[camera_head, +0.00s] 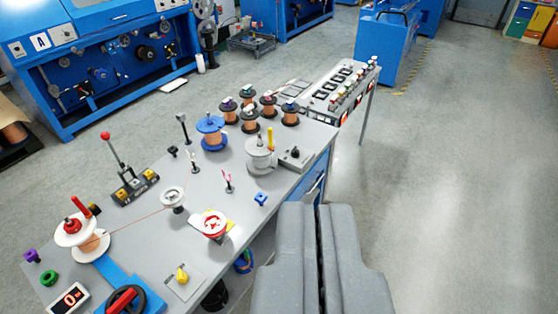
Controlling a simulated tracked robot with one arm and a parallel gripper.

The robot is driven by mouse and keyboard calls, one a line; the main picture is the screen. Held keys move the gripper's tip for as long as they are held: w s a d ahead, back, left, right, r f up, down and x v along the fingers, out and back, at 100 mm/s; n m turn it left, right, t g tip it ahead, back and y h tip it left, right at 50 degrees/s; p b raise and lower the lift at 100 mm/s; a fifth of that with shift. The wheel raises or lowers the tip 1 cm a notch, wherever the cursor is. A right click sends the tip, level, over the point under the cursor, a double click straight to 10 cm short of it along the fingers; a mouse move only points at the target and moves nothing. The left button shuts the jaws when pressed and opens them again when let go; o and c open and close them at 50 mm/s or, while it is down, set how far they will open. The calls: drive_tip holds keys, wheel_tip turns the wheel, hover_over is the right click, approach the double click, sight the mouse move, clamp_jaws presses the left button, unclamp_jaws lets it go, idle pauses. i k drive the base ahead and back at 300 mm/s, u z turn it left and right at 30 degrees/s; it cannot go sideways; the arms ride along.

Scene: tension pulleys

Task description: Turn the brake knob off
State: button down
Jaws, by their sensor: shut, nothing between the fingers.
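I cannot tell by any label which control is the brake knob. A small black knob (295,153) sits on a grey box near the right edge of the grey bench. A yellow knob (182,274) sits on a grey plate at the bench's front edge. My gripper (317,206) shows large at the bottom centre, its two grey fingers shut with only a thin dark line between them. It is empty and appears beyond the bench's right side, below the black knob and right of the yellow knob in the picture, apart from both.
The grey bench (142,222) carries copper spools, a blue spool (212,132), a red-topped lever (105,136), pulleys and a thin red wire. A panel of switches (340,88) stands behind it. Blue machines stand farther back. Open floor (450,190) lies to the right.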

sight(295, 152)
drive_tip(key=z, duration=0.15)
drive_tip(key=i, duration=2.3)
drive_tip(key=z, duration=0.2)
